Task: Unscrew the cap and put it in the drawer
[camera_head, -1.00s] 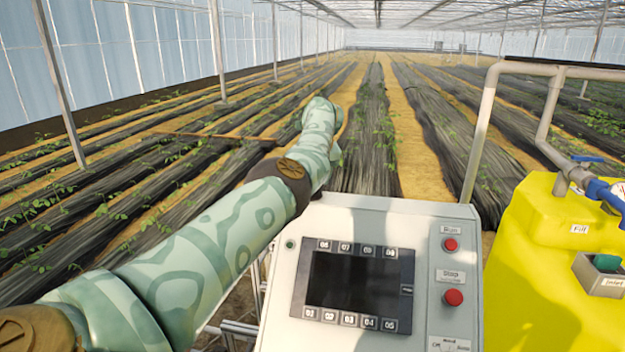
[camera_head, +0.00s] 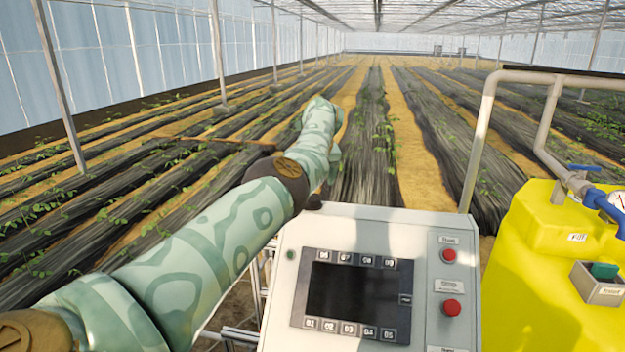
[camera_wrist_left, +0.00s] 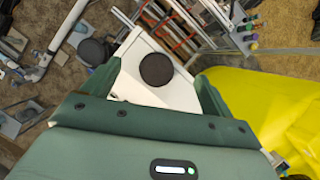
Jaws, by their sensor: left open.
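In the left wrist view my left gripper (camera_wrist_left: 160,74) is open, with one green finger on each side. A round dark disc (camera_wrist_left: 156,69), which may be the cap, shows between the fingers on a white surface. I cannot tell its height relative to the fingertips, and no contact shows. A second dark round piece (camera_wrist_left: 91,51) lies beside the left finger. I cannot make out a drawer in either view. My right gripper is not in view.
A grey control cabinet (camera_head: 420,230) with a screen and red buttons stands in front. A yellow tank (camera_head: 540,290) is at the right, with blue valve parts (camera_head: 606,197) and a grey pipe frame (camera_head: 482,130). Pipes and fittings (camera_wrist_left: 25,75) crowd the wrist view's left.

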